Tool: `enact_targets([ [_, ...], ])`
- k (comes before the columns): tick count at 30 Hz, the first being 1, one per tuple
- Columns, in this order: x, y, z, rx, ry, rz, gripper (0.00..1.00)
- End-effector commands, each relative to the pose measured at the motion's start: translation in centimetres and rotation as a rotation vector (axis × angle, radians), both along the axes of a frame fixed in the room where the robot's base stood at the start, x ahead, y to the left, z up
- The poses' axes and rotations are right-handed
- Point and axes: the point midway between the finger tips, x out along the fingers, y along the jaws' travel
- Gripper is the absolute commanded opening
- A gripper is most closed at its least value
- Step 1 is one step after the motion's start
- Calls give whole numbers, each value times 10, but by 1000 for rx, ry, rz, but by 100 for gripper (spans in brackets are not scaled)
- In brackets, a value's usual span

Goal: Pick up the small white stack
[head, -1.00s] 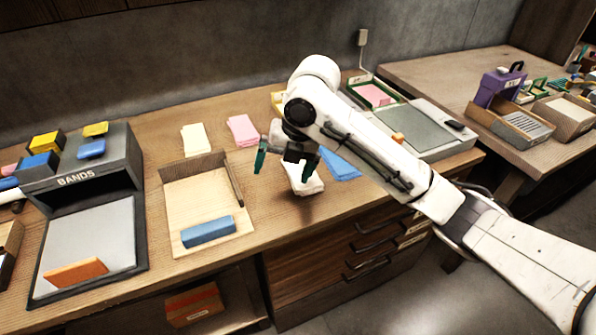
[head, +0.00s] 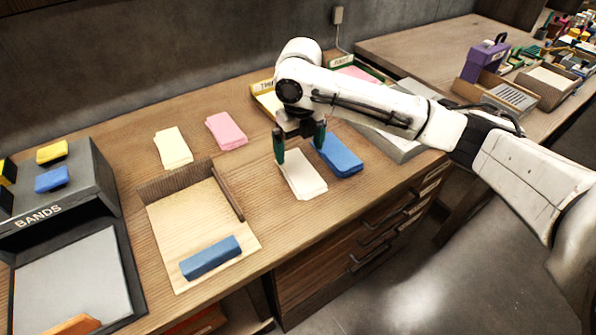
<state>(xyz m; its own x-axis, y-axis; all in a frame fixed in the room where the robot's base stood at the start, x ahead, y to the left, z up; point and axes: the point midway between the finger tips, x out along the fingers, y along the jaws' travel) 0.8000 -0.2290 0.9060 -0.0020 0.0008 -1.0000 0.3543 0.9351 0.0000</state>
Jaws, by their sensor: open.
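The small white stack (head: 303,178) lies on the wooden table near its front edge, between the wooden tray and a blue stack. My gripper (head: 300,154) is open and points down above the stack's far end. Its two dark green fingers are spread across the stack's width, one at the left and one at the right. Nothing is between them that I can see held. I cannot tell whether the fingertips touch the stack or the table.
A blue stack (head: 339,156) lies close to the right finger. Pink (head: 227,131) and cream (head: 173,147) stacks lie behind left. A wooden tray (head: 159,231) with a blue block (head: 211,257) stands left. A grey BANDS box (head: 88,190) is at far left.

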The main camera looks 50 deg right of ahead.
Motion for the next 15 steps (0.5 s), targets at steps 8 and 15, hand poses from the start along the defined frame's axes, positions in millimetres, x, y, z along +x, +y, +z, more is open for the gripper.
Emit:
enact_targets([
  [8, -1, 0, -22, 0, 0, -1, 100],
  [15, -3, -1, -56, -1, 0, -1, 100],
])
